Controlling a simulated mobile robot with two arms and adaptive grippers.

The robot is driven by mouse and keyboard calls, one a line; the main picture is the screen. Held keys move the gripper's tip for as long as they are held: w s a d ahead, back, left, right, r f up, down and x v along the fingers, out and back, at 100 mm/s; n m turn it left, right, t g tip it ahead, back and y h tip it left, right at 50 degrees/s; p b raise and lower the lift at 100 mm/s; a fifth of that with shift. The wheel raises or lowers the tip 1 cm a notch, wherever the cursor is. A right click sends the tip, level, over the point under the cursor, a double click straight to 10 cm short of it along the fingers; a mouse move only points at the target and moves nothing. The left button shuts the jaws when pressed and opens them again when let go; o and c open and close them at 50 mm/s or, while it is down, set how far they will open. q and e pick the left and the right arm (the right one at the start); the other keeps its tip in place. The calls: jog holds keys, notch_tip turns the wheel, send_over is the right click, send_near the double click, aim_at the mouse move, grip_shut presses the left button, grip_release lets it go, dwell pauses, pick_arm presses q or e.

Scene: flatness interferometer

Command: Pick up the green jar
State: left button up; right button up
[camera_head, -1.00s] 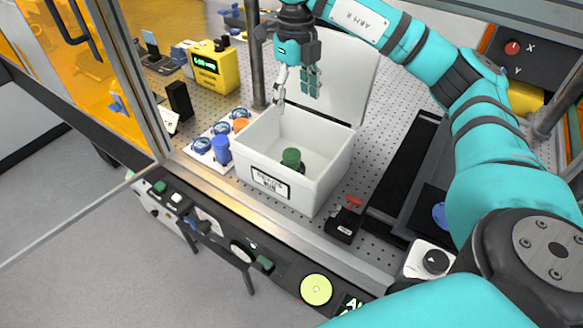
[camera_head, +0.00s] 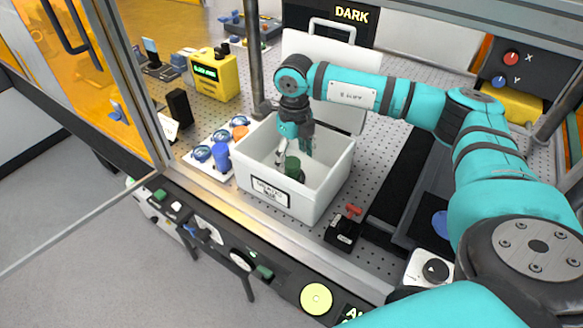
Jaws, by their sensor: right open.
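The green jar (camera_head: 292,167) stands inside an open white box (camera_head: 325,186), near the box's front wall; its lower part is hidden by that wall. My right gripper (camera_head: 292,158) points down into the box, just behind and above the jar. Its fingers are apart, one to the left of the jar's top and one behind to the right. I cannot tell whether they touch the jar. My left gripper is not in view.
The box's raised lid (camera_head: 325,60) stands behind it. A yellow device (camera_head: 213,74) stands farther back. A black block with a red handle (camera_head: 343,229) sits right of the box.

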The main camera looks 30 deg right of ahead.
aim_at(292, 162)
jog(key=f+p, duration=0.2)
jog(key=f, duration=0.1)
jog(key=w+f, duration=0.1)
jog(key=f, duration=0.1)
jog(key=shift+a+p, duration=0.1)
jog(key=shift+p, duration=0.3)
jog(key=shift+f, duration=0.25)
jog(key=c, duration=1.3)
